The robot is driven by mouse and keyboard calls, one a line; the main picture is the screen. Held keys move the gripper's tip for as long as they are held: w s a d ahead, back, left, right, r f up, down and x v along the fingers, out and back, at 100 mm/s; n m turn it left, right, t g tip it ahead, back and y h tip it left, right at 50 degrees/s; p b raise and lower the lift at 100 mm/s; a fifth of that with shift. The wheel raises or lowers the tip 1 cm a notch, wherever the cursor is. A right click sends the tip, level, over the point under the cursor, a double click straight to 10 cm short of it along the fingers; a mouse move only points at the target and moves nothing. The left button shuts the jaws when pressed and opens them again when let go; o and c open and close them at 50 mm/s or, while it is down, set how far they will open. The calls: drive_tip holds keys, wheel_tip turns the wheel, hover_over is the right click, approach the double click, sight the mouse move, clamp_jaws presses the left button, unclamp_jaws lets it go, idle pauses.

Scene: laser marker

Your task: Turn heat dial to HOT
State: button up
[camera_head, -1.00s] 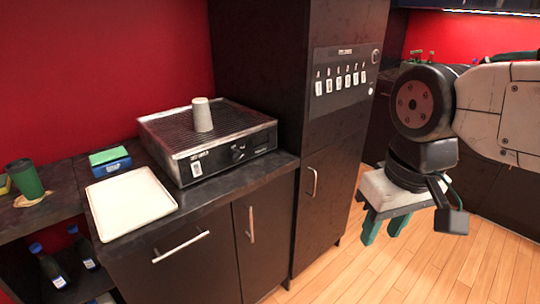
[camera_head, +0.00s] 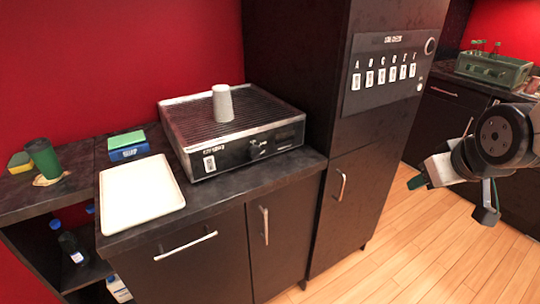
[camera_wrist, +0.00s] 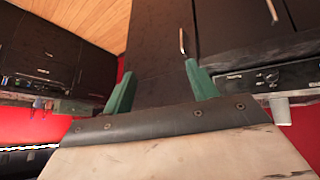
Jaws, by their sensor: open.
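The heat dial (camera_head: 257,149) is a dark knob on the front panel of a black grill-like machine (camera_head: 172,124) on the counter. The dial's setting is too small to read. The machine also shows upside down at the right of the wrist view (camera_wrist: 244,82). A light grey cup (camera_head: 222,103) stands upside down on its ribbed top. My gripper (camera_head: 418,182) is at the right of the head view, well apart from the machine. In the wrist view its green fingers (camera_wrist: 162,80) are spread and nothing is between them.
A white tray (camera_head: 140,196) lies on the counter left of the machine, with a blue and green sponge box (camera_head: 127,145) behind it. A green cup (camera_head: 43,158) stands at far left. A tall dark cabinet (camera_head: 385,135) stands between machine and arm. Open wooden floor (camera_head: 400,250) lies in front.

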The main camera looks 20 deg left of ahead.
drive_tip(key=w+a+f+n+t+y, duration=0.2)
drive_tip(key=w+a+f+n, duration=0.1)
drive_tip(key=w+a, duration=0.6)
drive_tip(key=n+t+y, duration=0.3)
drive_tip(key=n+y, duration=0.4)
drive_tip(key=y, duration=0.3)
approach(258, 155)
drive_tip(key=x, duration=0.9)
drive_tip(key=shift+w+a, duration=0.2)
drive_tip(key=c, duration=1)
